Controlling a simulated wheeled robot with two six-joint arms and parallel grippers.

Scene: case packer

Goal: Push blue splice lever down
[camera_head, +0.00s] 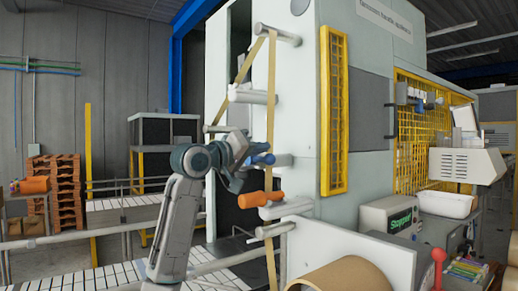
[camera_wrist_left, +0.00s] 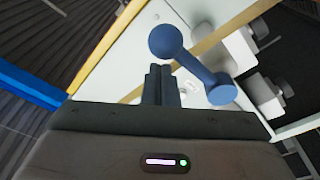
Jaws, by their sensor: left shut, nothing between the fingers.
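The blue splice lever (camera_wrist_left: 196,66) shows in the left wrist view as a shaft with a round ball knob at its upper left end and a hub at its lower right. In the head view the lever (camera_head: 263,159) is small, on the front of the white machine and partly hidden by my gripper. My left gripper (camera_wrist_left: 160,75) is shut and empty. Its fingertips are just below the ball in the wrist picture; I cannot tell whether they touch it. In the head view my left gripper (camera_head: 244,166) is beside the lever. My right gripper is not in view.
An orange handle (camera_head: 260,199) sits below the lever. A tan tape band (camera_head: 271,105) runs over white rollers near my arm. A large brown roll (camera_head: 345,275) lies at the bottom. A yellow guard (camera_head: 333,110) is on the machine to the right.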

